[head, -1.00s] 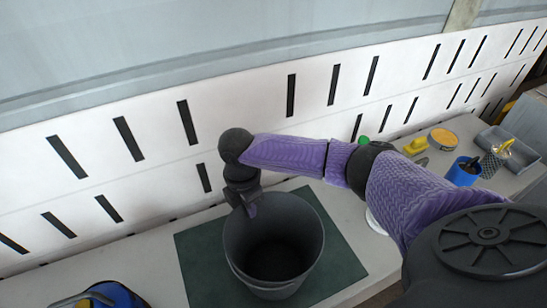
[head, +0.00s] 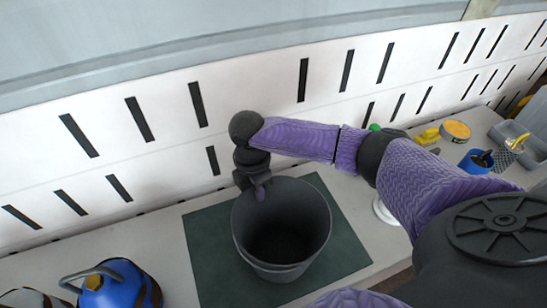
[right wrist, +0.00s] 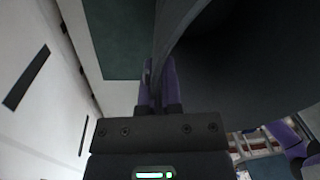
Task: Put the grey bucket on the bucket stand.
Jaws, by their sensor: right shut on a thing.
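The grey bucket (head: 268,262) is upright and empty in the head view, over the dark green mat (head: 205,262) on the bench. I cannot tell whether its base touches the mat. My right gripper (head: 260,193) is at the bucket's far left rim, pointing down. In the right wrist view its fingers (right wrist: 158,88) are shut on the bucket's wall (right wrist: 230,70), one on each side. No separate bucket stand can be made out; the green mat is the only surface seen under the bucket. My left gripper is out of view.
A blue container with a handle (head: 118,288) stands at the left front. A white slotted panel (head: 235,95) rises behind the bench.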

